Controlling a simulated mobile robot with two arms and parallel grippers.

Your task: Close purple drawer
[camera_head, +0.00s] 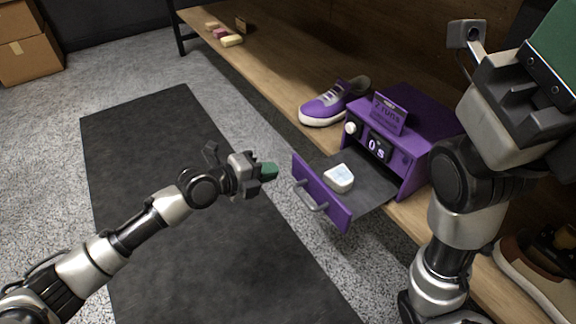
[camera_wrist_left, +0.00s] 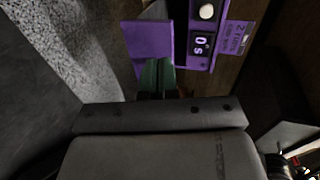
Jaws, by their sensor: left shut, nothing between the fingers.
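The purple drawer (camera_head: 321,196) stands pulled out from the purple machine (camera_head: 431,121), with its grey handle (camera_head: 310,196) on the front. A white block (camera_head: 339,178) lies on the drawer's dark tray (camera_head: 372,190). The left gripper (camera_head: 268,171) is shut and empty, just left of the drawer front, with a small gap seen between them. In the left wrist view its green fingertips (camera_wrist_left: 157,76) point toward the purple drawer front (camera_wrist_left: 150,38). My right arm comes up at the right of the head view; its fingertips are out of the picture.
A brown and white shoe (camera_head: 537,276) is at the lower right. Small coloured blocks (camera_head: 231,41) lie at the far end. The dark mat (camera_head: 150,130) is clear.

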